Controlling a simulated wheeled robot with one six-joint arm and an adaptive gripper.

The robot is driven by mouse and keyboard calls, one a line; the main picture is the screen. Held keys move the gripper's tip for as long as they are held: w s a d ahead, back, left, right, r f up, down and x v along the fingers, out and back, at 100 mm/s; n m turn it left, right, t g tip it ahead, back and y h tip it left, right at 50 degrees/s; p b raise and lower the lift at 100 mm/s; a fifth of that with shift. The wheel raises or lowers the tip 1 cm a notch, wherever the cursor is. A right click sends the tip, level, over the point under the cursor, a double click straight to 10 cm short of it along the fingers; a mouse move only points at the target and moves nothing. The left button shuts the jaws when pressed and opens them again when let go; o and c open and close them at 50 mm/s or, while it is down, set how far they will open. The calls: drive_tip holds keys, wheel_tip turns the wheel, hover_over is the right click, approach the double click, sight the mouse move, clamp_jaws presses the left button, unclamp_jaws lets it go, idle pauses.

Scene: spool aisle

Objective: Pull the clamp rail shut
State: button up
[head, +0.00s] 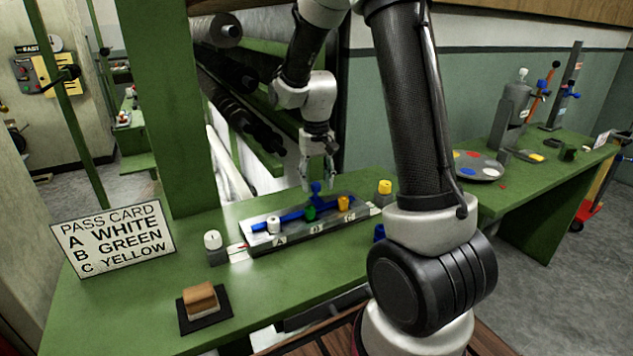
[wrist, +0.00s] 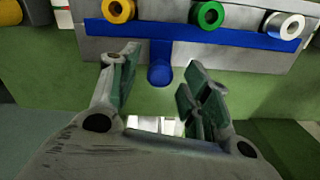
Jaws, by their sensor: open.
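The clamp rail (head: 268,221) is a blue bar along the grey spool tray (head: 262,245) on the green bench. It also shows in the wrist view (wrist: 225,36), with a round-ended blue handle (wrist: 160,74) sticking out from it. A white spool (head: 273,224), a green spool (head: 310,212) and a yellow spool (head: 343,203) stand in a row along the rail. My gripper (head: 318,172) is open, above the tray, pointing down. In the wrist view, the handle lies between or just beyond my spread fingertips (wrist: 161,62); I cannot tell whether they touch it.
A pass card sign (head: 118,238) reads A white, B green, C yellow. A white-capped bottle (head: 214,248), a brown block on a black pad (head: 205,308) and a yellow-capped bottle (head: 384,192) stand near the tray. A second green bench (head: 565,155) is at right.

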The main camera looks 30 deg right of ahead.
wheel_tip(320, 180, up, 11)
idle(0.3)
drive_tip(key=shift+r, duration=0.1)
drive_tip(key=s+r+n+t, duration=0.1)
drive_tip(key=s+r+t, duration=0.1)
drive_tip(key=s, duration=1)
drive_tip(key=s+r+n+t, duration=0.1)
drive_tip(key=s+r+t, duration=0.1)
drive_tip(key=s, duration=1)
drive_tip(key=shift+r+n, duration=0.3)
drive_tip(key=shift+r, duration=0.55)
